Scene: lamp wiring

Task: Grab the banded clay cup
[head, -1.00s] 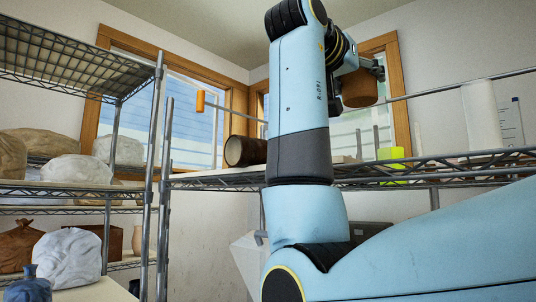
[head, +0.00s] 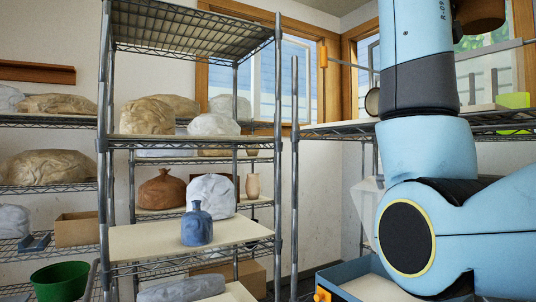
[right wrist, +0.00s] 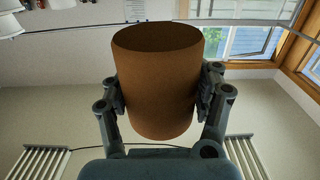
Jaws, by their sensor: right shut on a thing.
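A brown clay cup (right wrist: 155,75) is held between the fingers of my right gripper (right wrist: 160,95), with its rim toward the top of the right wrist view. Its visible wall looks plain; I cannot make out a band. The cup also shows at the top right of the head view (head: 480,14), cut by the frame's edge. A second dark cup (head: 372,101) lies on the right rack's shelf, mostly hidden behind my arm. My left gripper is not in view.
A green bowl (head: 60,281) is at lower left. A blue-edged tray (head: 345,272) lies low beside my arm.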

